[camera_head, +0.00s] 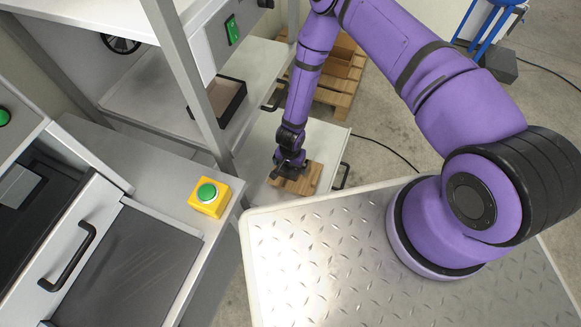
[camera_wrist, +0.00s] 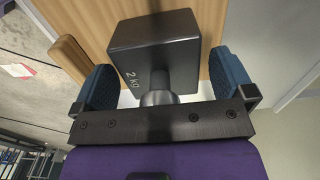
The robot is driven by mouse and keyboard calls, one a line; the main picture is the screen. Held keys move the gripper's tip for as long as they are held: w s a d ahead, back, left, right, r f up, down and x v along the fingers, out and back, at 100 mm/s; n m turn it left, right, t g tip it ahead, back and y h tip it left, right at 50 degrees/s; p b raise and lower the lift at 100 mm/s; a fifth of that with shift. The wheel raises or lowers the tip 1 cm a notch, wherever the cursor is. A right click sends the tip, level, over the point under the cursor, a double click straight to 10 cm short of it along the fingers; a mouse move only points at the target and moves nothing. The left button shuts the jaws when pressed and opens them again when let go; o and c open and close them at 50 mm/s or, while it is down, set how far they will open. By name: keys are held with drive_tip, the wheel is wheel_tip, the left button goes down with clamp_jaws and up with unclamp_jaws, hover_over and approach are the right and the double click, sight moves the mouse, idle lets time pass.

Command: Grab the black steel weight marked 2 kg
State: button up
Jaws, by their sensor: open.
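The black steel weight (camera_wrist: 152,42) fills the upper middle of the wrist view, with "2 kg" in pale print on one face. My gripper (camera_wrist: 161,66) is open, with one blue finger pad to the left and one to the right of the weight. Gaps show between the pads and the weight's knob. In the head view my gripper (camera_head: 289,164) is low over a wooden board (camera_head: 308,183) on a light grey surface. There, the weight cannot be told apart from the dark gripper.
A yellow box with a green button (camera_head: 208,196) stands on the bench left of the board. A black open tray (camera_head: 219,100) lies on the shelf behind. A grey frame post (camera_head: 188,75) rises left of my arm. A wooden pallet (camera_head: 342,80) is on the floor beyond.

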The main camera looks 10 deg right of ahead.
drive_tip(key=c, duration=1.6)
drive_tip(key=shift+c, duration=1.1)
drive_tip(key=shift+r, duration=0.15)
